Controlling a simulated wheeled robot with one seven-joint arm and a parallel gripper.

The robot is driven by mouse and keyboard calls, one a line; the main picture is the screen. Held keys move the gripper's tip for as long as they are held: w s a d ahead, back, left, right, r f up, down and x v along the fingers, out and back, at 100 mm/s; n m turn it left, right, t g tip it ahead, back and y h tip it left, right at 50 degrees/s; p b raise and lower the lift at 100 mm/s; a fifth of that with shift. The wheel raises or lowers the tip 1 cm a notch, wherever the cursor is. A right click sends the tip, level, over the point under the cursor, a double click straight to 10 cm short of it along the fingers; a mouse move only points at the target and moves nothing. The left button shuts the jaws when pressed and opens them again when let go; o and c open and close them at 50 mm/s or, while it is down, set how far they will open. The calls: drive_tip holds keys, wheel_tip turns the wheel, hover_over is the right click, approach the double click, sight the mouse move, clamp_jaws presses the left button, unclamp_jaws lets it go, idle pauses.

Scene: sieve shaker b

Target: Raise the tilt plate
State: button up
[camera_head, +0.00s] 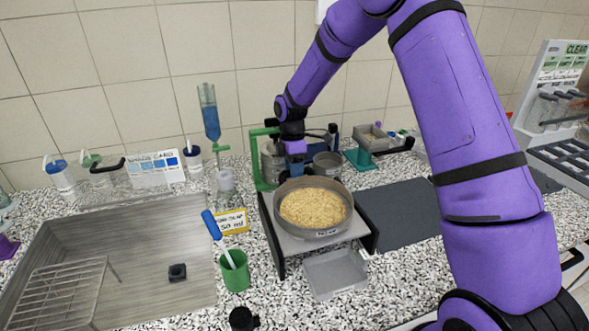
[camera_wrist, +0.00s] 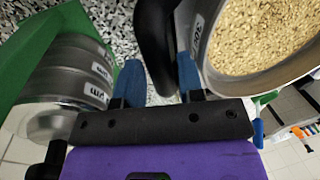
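A round metal sieve (camera_head: 345,208) full of golden grain sits on a grey plate (camera_head: 292,243), likely the tilt plate, on a dark stand. The plate looks low, close to level. My gripper (camera_head: 295,168) points down behind the sieve; its fingertips are hard to make out there. In the wrist view my gripper (camera_wrist: 158,65) has two blue fingers set apart, with a dark rounded bar (camera_wrist: 155,35) between and beyond them. A gap shows beside the bar, and no firm contact is visible. The grain sieve (camera_wrist: 205,60) is close beside the right finger.
A green upright (camera_head: 256,165) and stacked sieves (camera_head: 271,162) stand close to my gripper's left; the stack (camera_wrist: 60,90) nearly fills the wrist view's left. A green cup with a brush (camera_head: 236,275) and a grey tray (camera_head: 335,272) are in front. A dark mat (camera_head: 400,212) lies clear at right.

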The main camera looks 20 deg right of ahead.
drive_tip(key=shift+f, duration=0.1)
clamp_jaws()
drive_tip(key=shift+s+r+t, duration=0.2)
drive_tip(key=shift+r+t, duration=0.2)
drive_tip(key=shift+r, duration=0.55)
drive_tip(key=s+r+t, duration=0.6)
drive_tip(key=s+r, duration=0.5)
drive_tip(key=r, duration=0.3)
drive_tip(key=shift+r+t, duration=0.25)
drive_tip(key=shift+t, duration=0.15)
